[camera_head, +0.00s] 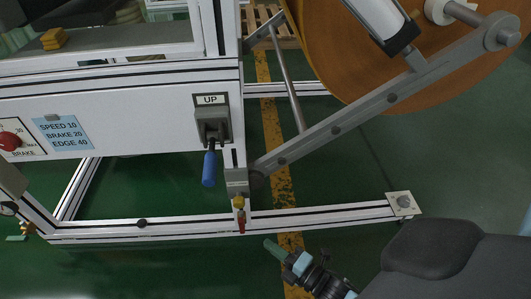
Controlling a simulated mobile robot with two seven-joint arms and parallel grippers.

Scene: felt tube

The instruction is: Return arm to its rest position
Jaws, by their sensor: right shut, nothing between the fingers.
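My right gripper (279,252) shows at the bottom, right of centre, with its teal fingers pointing up and left. It is shut and empty, in front of the machine's lower white rail. It appears apart from the machine. My dark arm link (430,258) fills the bottom right corner. My left gripper is out of the picture. A lever with a blue handle (209,168) hangs downward under a label reading UP (211,99), up and left of my gripper.
A grey metal machine arm (345,125) slants up to the right beside a large orange-brown roll (345,60). A small red-handled valve (241,222) sits on the post near my gripper. A red knob (10,140) is at far left. Green floor at right is open.

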